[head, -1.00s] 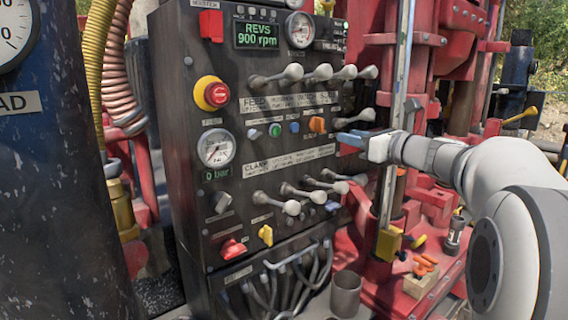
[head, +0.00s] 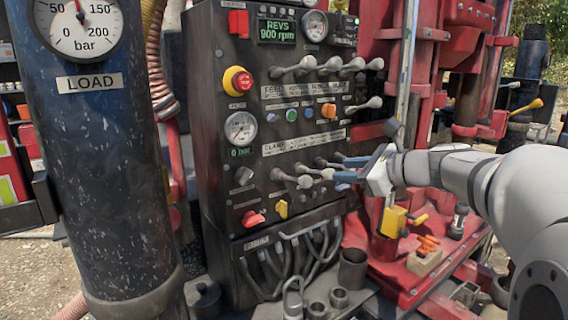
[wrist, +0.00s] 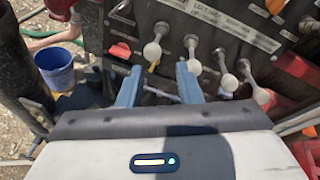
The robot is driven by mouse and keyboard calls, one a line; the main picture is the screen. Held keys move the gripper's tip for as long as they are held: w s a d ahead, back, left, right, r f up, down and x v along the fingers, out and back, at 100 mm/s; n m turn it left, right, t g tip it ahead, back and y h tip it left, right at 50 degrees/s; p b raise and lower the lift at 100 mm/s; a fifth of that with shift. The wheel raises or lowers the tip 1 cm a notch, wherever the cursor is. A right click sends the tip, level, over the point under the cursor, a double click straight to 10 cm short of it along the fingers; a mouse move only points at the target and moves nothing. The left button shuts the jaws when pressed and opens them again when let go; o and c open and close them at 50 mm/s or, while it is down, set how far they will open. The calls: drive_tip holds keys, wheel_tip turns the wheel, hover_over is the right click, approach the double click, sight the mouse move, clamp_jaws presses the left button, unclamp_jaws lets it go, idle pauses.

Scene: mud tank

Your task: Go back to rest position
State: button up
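My gripper (head: 346,168) has two blue fingers and a pale body. In the head view it is at the right side of the black control panel (head: 215,120), by the row of clamp levers (head: 304,181). The fingers are apart with nothing held between them. In the wrist view, my gripper (wrist: 159,80) also shows open, with its fingertips below the lever knobs (wrist: 152,53). Whether a fingertip touches a lever cannot be told. My arm reaches in from the right edge of the head view.
A dark column with a load gauge (head: 78,27) stands at the left. Red rig parts (head: 470,40) rise behind my arm. Below are hoses, a metal cup (head: 352,268) and a wooden block (head: 424,262). A blue bucket (wrist: 55,69) shows in the wrist view.

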drive_tip(key=s+a+f+n+g+h, duration=0.4)
drive_tip(key=s+f+n+g, duration=0.2)
drive_tip(key=s+f+n, duration=0.75)
drive_tip(key=s+d+f+n+g+h, duration=0.1)
drive_tip(key=s+d+f+n+h, duration=0.1)
drive_tip(key=s+f+n, duration=0.2)
drive_tip(key=s+d+f+n+h, duration=0.3)
drive_tip(key=s+f+n, duration=0.2)
drive_tip(key=s, duration=0.3)
drive_tip(key=shift+s+f+g+h, duration=0.15)
drive_tip(key=shift+s+g+h, duration=0.15)
drive_tip(key=shift+s+g, duration=0.1)
drive_tip(key=shift+w, duration=0.1)
